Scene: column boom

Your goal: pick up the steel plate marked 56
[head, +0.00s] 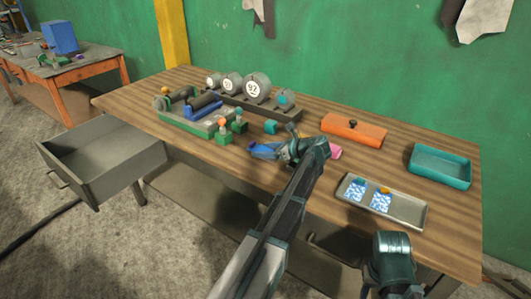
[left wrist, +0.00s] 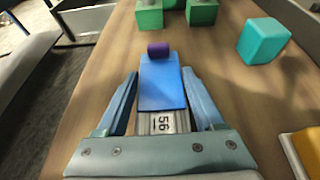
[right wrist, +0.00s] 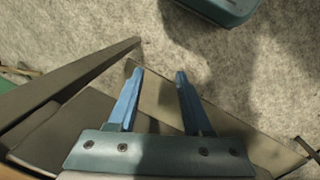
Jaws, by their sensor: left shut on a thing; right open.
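My right gripper (right wrist: 157,82) is open and empty, above the floor.
A teal cube (head: 271,127) and green blocks (head: 224,136) stand close beyond the left gripper. An orange box (head: 353,130), teal tray (head: 440,167) and metal tray (head: 408,211) are right. A drawer (head: 103,165) stands open.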

